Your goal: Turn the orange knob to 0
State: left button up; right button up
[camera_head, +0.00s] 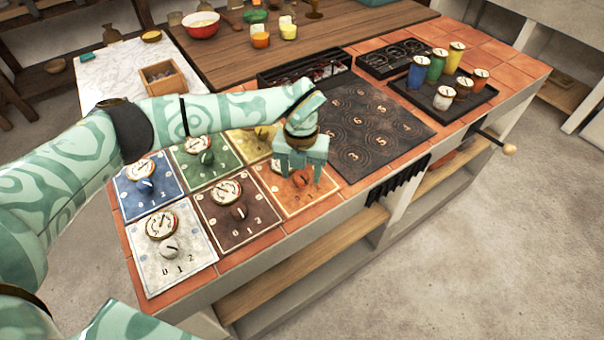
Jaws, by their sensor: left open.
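The orange knob (301,179) sits on an orange panel (288,208) in the right column of the front panels. My left gripper (301,178) is over this panel, pointing down and open, with its fingers on either side of the knob. I cannot tell whether the fingers touch it. My right gripper is out of view.
Blue (150,192), green (204,163), brown (240,222) and white (172,258) panels with knobs surround it, and a yellow panel (248,143) lies behind, partly covered by my arm. A dark numbered plate (366,125) lies right. Coloured jars (437,66) stand at the far right.

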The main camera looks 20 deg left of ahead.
pick_arm(q)
jog(key=shift+f, duration=0.35)
jog(key=c, duration=1)
jog(key=shift+o, duration=0.2)
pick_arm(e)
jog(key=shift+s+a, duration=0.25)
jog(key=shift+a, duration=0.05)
